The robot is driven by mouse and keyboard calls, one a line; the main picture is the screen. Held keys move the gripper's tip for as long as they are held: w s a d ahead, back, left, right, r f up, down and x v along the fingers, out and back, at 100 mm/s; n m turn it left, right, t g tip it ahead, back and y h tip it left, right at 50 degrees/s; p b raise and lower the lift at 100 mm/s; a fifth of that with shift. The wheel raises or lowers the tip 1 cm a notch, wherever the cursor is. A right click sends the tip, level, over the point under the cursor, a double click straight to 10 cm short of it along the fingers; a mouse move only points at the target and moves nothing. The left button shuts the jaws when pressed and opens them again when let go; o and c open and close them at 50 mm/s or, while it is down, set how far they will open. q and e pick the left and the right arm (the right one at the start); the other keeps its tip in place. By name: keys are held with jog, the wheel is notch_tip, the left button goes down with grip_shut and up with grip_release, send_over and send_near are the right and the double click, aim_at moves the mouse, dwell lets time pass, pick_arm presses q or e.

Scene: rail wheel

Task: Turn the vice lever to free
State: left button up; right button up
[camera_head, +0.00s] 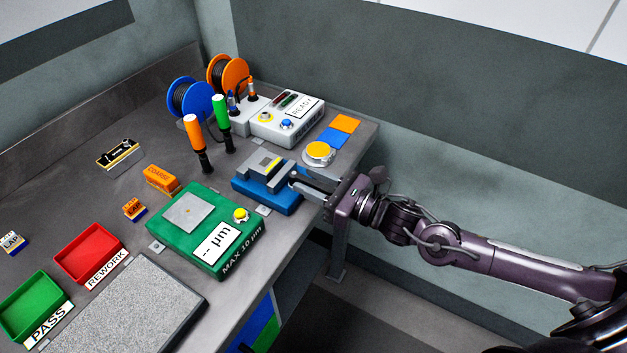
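The blue vice (266,197) sits near the right edge of the bench, with a grey block (265,164) between its jaws. My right gripper (297,181) reaches in from the right, at the vice's right end. My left gripper is not in view.
A green gauge (185,247) stands just left of the vice. Behind are orange and green-handled tools (195,135), a white READY box (285,122), a yellow round button (319,152) and cable spools (190,98). Red (90,252) and green (35,303) trays lie at left.

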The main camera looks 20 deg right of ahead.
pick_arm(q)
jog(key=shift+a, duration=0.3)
pick_arm(e)
jog(key=shift+d, duration=0.1)
jog(key=shift+s+d+f, duration=0.1)
jog(key=shift+s+d, duration=0.1)
jog(key=shift+d, duration=0.05)
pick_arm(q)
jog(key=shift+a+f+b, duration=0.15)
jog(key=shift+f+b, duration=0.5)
pick_arm(e)
jog(key=shift+v, duration=3.5)
jog(key=shift+s, duration=0.1)
